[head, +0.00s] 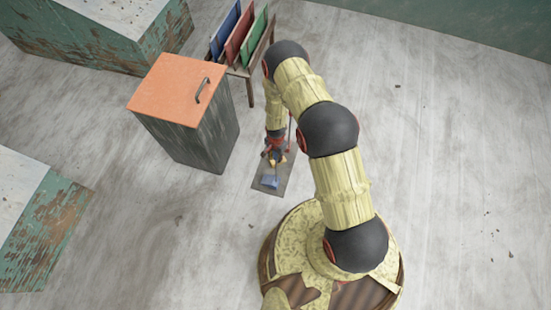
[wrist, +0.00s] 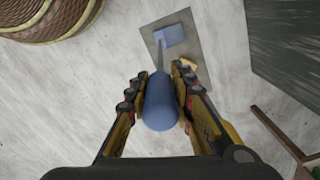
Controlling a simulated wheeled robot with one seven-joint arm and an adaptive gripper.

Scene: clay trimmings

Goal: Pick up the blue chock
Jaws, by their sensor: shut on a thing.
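The blue chock shows in the wrist view as a flat blue block (wrist: 169,36) at the far end of a thin grey rod. The rod runs to a thick, rounded blue grip (wrist: 160,104) between my fingers. My gripper (wrist: 161,95) is shut on this grip, one finger on each side. In the head view, the blue block (head: 269,181) shows over a grey mat (head: 262,190), just below my gripper (head: 275,158). I cannot tell whether the block touches the mat. My gripper and arm hide the grip there.
A grey bin with an orange lid (head: 172,88) stands left of the mat. Behind it, a wooden rack (head: 240,70) holds blue, red and green panels. A small tan piece (wrist: 188,63) shows by the mat's edge. The floor to the right is mostly clear.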

